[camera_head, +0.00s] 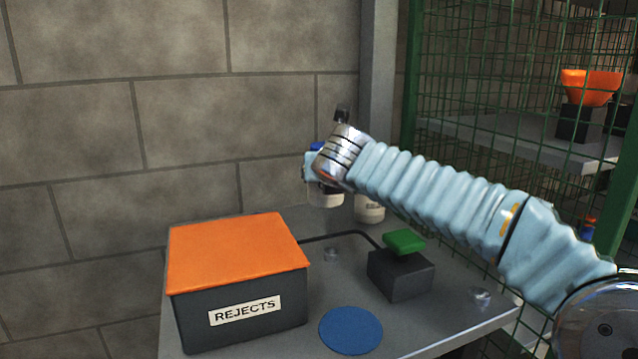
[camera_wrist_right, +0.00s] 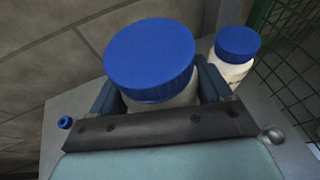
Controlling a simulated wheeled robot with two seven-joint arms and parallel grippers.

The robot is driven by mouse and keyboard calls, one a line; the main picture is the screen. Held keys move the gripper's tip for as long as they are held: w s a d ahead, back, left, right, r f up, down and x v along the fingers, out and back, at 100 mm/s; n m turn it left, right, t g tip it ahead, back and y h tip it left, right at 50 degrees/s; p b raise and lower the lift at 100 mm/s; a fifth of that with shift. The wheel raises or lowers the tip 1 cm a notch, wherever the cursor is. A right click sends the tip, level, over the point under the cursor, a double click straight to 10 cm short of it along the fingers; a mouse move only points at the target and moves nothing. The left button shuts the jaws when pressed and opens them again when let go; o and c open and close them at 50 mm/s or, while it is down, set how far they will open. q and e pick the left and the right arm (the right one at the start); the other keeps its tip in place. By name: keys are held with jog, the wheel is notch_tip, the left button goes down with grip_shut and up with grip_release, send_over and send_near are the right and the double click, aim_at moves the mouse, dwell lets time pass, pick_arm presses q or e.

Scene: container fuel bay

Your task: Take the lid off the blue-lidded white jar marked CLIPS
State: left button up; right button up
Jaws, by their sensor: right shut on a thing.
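A white jar with a blue lid (camera_wrist_right: 150,58) fills the middle of the right wrist view. My right gripper (camera_wrist_right: 160,92) is shut on this jar's white body, with a finger on each side just below the lid. In the head view the held jar (camera_head: 327,196) is at the table's back edge, partly hidden by my gripper (camera_head: 313,166). Its label is too small and covered to read. A second blue-lidded white jar (camera_wrist_right: 234,58) stands to its right; in the head view its body (camera_head: 369,209) shows under my arm. My left gripper is out of view.
A dark box with an orange lid (camera_head: 237,250), labelled REJECTS, stands at the table's left. A blue disc (camera_head: 350,330) lies at the front. A dark block (camera_head: 401,276) with a green top (camera_head: 404,242) stands centre right. Green wire mesh (camera_head: 470,80) borders the right.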

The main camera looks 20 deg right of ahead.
jog(key=s+r, duration=0.4)
jog(key=s, duration=0.5)
jog(key=shift+s+a+r, duration=0.25)
jog(key=shift+a+r, duration=0.05)
jog(key=shift+a, duration=0.05)
jog(key=o, duration=0.6)
jog(key=c, duration=0.9)
